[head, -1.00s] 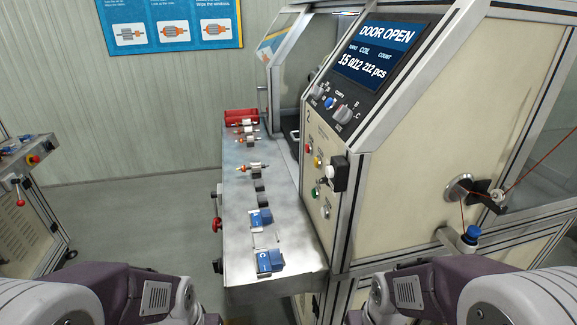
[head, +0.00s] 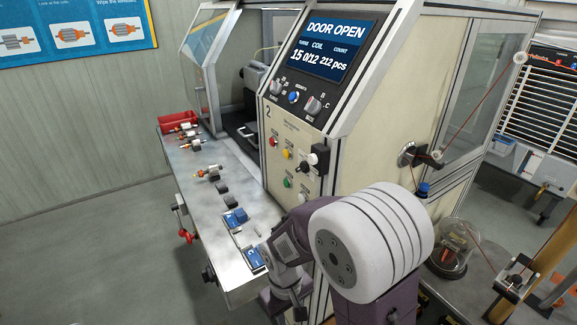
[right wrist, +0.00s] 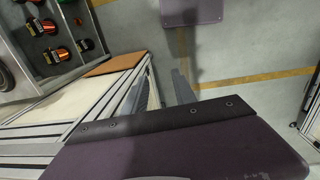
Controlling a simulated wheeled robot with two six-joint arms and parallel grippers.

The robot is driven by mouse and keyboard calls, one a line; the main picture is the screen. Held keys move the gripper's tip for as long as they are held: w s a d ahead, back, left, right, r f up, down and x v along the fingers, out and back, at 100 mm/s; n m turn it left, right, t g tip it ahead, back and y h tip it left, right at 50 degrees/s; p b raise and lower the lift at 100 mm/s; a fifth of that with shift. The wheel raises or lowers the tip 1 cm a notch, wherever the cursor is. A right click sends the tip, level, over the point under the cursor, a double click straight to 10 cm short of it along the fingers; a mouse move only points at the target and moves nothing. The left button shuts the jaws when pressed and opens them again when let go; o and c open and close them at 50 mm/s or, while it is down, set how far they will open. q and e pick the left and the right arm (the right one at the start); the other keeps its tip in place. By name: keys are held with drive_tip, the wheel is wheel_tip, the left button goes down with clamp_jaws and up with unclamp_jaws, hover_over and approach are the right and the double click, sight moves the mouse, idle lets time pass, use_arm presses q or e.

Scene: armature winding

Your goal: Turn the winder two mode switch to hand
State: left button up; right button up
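Winder two (head: 268,112), marked with a "2", stands in the middle of the head view. Red, yellow and green buttons sit around the switch. The panel labels are too small to read, so I cannot tell which setting the switch points to. My left gripper is not in view.
The sloped screen (head: 325,47) reads "DOOR OPEN", with two knobs and a blue button below. A metal shelf (head: 190,165) at left holds armatures, blue blocks and a red tray (head: 180,122). A glass dome (head: 452,245) stands at right. Floor at left is clear.

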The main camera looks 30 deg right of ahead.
drive_tip(key=w+d+r+n+g+h+p, duration=0.3)
drive_tip(key=d+r+n+h+p, duration=0.15)
drive_tip(key=r+p, duration=0.3)
drive_tip(key=n+t+h+p, duration=0.4)
drive_tip(key=t+h+p, duration=0.1)
drive_tip(key=h+p, duration=0.7)
approach(298, 169)
drive_tip(key=shift+g+h, duration=0.3)
drive_tip(key=shift+h, duration=0.15)
drive_tip(key=d+p, duration=0.1)
drive_tip(key=d, duration=0.1)
drive_tip(key=d+p, duration=0.1)
drive_tip(key=d, duration=0.2)
drive_tip(key=d+p, duration=0.2)
drive_tip(key=d, duration=0.1)
drive_tip(key=shift+w+d+f, duration=0.1)
drive_tip(key=shift+w+d, duration=0.1)
drive_tip(key=shift+w, duration=0.1)
drive_tip(key=shift+d, duration=0.25)
drive_tip(key=shift+f, duration=0.15)
drive_tip(key=shift+c, duration=0.3)
clamp_jaws()
